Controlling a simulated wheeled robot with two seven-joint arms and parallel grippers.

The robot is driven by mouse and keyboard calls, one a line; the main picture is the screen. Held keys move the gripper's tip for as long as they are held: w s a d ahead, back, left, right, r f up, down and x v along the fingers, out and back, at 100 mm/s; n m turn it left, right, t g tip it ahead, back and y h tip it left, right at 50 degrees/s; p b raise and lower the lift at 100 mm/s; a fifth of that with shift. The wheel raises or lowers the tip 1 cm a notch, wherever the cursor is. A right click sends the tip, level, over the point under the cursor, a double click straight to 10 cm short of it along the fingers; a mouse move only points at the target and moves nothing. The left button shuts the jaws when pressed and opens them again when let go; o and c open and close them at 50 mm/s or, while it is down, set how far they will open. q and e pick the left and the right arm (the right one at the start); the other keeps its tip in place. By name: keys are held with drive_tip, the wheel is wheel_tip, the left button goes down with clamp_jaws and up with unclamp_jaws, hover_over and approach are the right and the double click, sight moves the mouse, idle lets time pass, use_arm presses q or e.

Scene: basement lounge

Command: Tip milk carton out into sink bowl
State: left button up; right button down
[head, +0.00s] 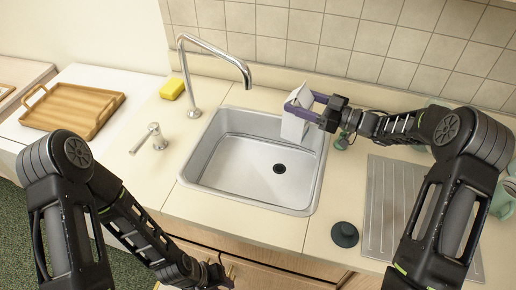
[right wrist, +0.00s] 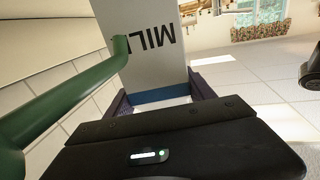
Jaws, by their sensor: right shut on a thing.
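The white milk carton (head: 292,128) is at the back right corner of the steel sink bowl (head: 232,160), partly over its rim. My right gripper (head: 303,105) is shut on it from the right, with purple fingers around its upper part. In the right wrist view the carton (right wrist: 150,62) shows dark "MIL" lettering and a blue band between the fingers (right wrist: 160,104). The exact tilt is hard to tell, and no liquid shows. The bowl looks empty, with a dark drain. My left gripper (head: 220,275) is low, in front of the counter; its jaws are unclear.
A dark stopper (head: 345,234) and ribbed drainboard (head: 378,205) lie right. A green bar (right wrist: 65,100) crosses the right wrist view.

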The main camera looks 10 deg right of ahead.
sight(302, 87)
drive_tip(key=shift+r+p, duration=1.45)
drive_tip(key=shift+r, duration=1.05)
